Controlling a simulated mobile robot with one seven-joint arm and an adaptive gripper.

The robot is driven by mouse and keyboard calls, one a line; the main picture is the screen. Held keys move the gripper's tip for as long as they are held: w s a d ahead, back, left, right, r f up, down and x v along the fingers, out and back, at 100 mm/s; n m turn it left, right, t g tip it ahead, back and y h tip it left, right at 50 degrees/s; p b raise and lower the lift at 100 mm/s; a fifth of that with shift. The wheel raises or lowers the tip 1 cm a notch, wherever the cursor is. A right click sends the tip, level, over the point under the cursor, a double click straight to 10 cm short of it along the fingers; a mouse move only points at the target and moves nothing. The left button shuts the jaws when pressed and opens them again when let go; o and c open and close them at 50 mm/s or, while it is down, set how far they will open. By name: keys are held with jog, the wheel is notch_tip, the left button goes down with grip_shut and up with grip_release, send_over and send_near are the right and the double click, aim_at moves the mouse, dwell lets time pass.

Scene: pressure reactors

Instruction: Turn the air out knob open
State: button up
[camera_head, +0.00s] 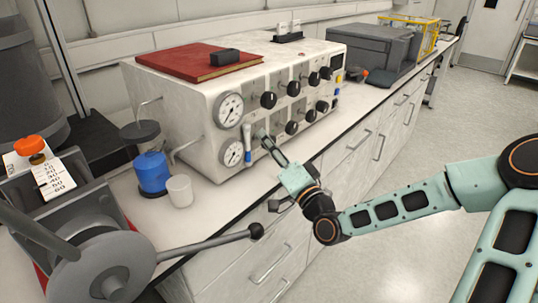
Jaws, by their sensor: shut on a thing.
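A white control box (200,135) on the bench carries two round gauges and two rows of black knobs on its front. My gripper (264,138) is at the lower row, just right of the lower gauge, and is shut on a knob there. The gripper mostly hides that knob, so I cannot read its turn angle. No label is legible, so I cannot tell from lettering which knob is the air out knob.
A blue-and-white fitting (248,142) hangs close left of my gripper. A blue container (152,172) and a white cup (180,190) stand left on the bench. A lever with a black ball (256,231) juts out in front. Open floor lies right.

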jog(key=shift+f+n+y+b, duration=0.1)
jog(key=shift+n+y+b, duration=0.4)
jog(key=shift+n+b, duration=0.6)
jog(key=shift+f+n+y+b, duration=0.1)
jog(key=shift+n+y+b, duration=0.5)
jog(key=shift+n, duration=0.8)
jog(key=shift+r+n, duration=0.15)
jog(key=shift+n, duration=0.15)
jog(key=o, duration=1.2)
jog(key=shift+d, duration=0.1)
jog(key=v, duration=1.2)
